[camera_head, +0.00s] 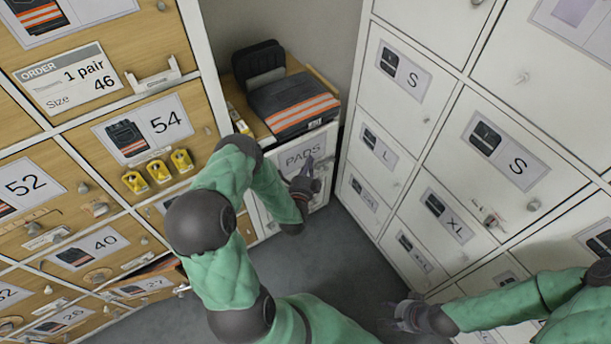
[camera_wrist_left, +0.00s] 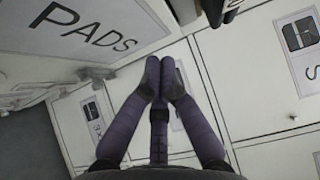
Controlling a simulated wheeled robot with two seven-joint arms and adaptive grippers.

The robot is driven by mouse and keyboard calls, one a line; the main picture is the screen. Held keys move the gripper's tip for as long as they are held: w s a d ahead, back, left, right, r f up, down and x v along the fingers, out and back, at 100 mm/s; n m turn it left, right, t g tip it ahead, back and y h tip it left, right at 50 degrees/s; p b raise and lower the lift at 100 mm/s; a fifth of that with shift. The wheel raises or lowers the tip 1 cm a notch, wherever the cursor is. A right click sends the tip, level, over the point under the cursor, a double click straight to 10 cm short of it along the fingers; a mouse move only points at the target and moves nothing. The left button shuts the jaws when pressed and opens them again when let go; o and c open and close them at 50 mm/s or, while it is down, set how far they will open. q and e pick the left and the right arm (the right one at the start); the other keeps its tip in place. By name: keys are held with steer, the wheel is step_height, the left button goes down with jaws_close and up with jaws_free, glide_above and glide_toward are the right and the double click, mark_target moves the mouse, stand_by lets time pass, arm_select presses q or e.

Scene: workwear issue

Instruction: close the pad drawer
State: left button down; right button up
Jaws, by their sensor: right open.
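The pad drawer (camera_head: 292,160) has a white front with a grey PADS label and sits in the low cabinet in the corner. Its front also fills the upper left of the left wrist view (camera_wrist_left: 135,22). My left gripper (camera_head: 308,174) is at the lower right of the label, close to the front and partly over it. In the left wrist view its dark fingers (camera_wrist_left: 160,68) are together with nothing visible between them. I cannot tell whether they touch the front or how far out the drawer stands. My right gripper (camera_head: 400,317) is open, low at the right, away from the drawer.
Folded dark workwear with orange stripes (camera_head: 295,103) lies on the low cabinet. White lockers (camera_head: 400,105) stand close at the right. Grey floor (camera_head: 325,245) is clear between them.

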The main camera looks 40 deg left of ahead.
arm_select(q)
steer(key=shift+w+a+b, duration=0.45)
steer(key=shift+w+a, duration=0.4)
steer(key=shift+a, duration=0.3)
steer(key=shift+w+a+b, duration=0.45)
steer(key=shift+w+a, duration=0.35)
steer(key=shift+a, duration=0.3)
arm_select(e)
step_height(320, 180, down, 2)
steer(key=shift+f, duration=0.15)
